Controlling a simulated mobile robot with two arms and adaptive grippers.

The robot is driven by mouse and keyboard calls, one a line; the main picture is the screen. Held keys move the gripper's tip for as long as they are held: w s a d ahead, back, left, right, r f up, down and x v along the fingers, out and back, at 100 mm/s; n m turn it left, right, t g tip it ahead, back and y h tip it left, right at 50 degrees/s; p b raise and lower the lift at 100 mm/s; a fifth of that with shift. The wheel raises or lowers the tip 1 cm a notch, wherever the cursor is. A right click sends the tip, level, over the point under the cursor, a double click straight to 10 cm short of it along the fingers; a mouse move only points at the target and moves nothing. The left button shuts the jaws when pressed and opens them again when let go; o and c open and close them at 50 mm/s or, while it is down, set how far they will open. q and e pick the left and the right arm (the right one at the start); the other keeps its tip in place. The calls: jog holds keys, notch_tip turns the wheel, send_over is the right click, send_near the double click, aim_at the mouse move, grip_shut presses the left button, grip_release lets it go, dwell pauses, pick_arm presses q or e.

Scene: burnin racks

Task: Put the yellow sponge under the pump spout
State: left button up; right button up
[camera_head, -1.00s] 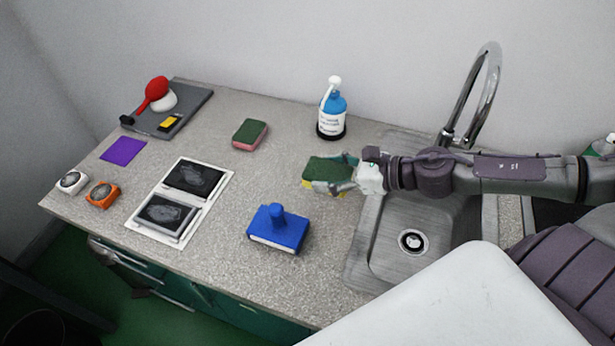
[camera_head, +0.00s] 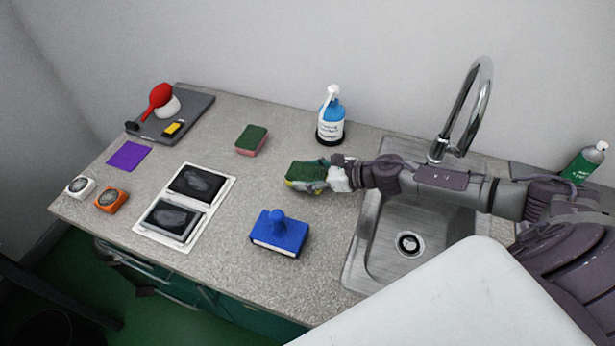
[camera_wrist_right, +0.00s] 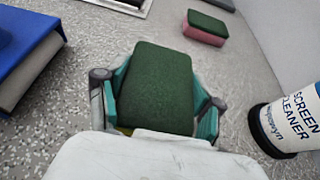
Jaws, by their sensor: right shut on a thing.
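The yellow sponge (camera_head: 303,176) has a dark green top, with a little yellow showing at its lower edge. My right gripper (camera_head: 318,177) is shut on it, above or at the counter in front of the pump bottle; I cannot tell the height. In the right wrist view the sponge's green face (camera_wrist_right: 157,88) sits between the two teal fingers. The pump bottle (camera_head: 331,122) is blue and white with a white pump head; its spout (camera_head: 325,97) points down and left. The bottle's label (camera_wrist_right: 293,122) shows at right in the wrist view. My left gripper is not in view.
A pink sponge with a green top (camera_head: 251,140) lies left of the bottle. A blue block with a knob (camera_head: 279,236) stands nearer the front. A steel sink (camera_head: 372,262) with a tall tap (camera_head: 470,110) is at right. Counter between the sponges is clear.

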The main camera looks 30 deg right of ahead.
jog(key=shift+f, duration=0.95)
jog(key=shift+f, duration=0.15)
jog(key=o, duration=0.7)
